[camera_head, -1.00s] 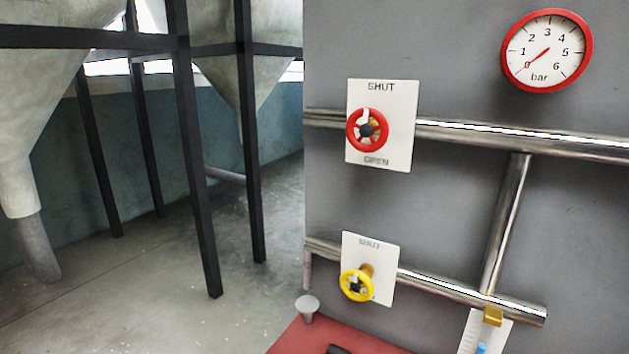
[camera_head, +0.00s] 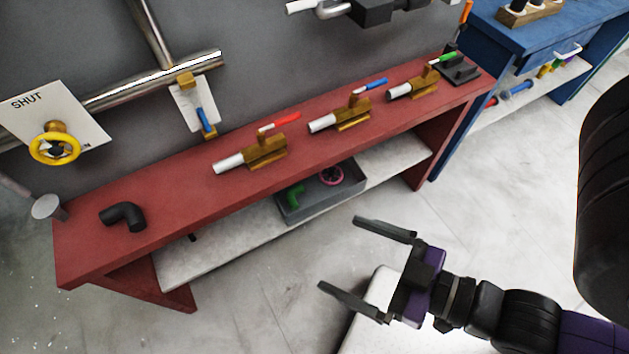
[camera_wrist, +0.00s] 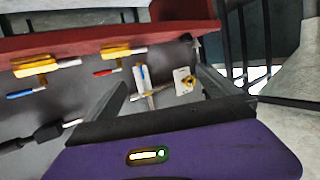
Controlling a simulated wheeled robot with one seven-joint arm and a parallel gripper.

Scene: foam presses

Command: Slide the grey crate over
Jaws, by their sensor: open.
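The grey crate (camera_head: 294,208) sits on the pale lower shelf of the red bench, towards its right half, under the bench top. In the wrist view the open fingers (camera_wrist: 165,80) show, but I cannot make out the crate.
The red bench (camera_head: 80,245) bears several brass valves (camera_head: 265,152) with coloured handles and a black elbow (camera_head: 123,216). A blue bench (camera_head: 530,35) stands at the right. The floor before the bench is clear.

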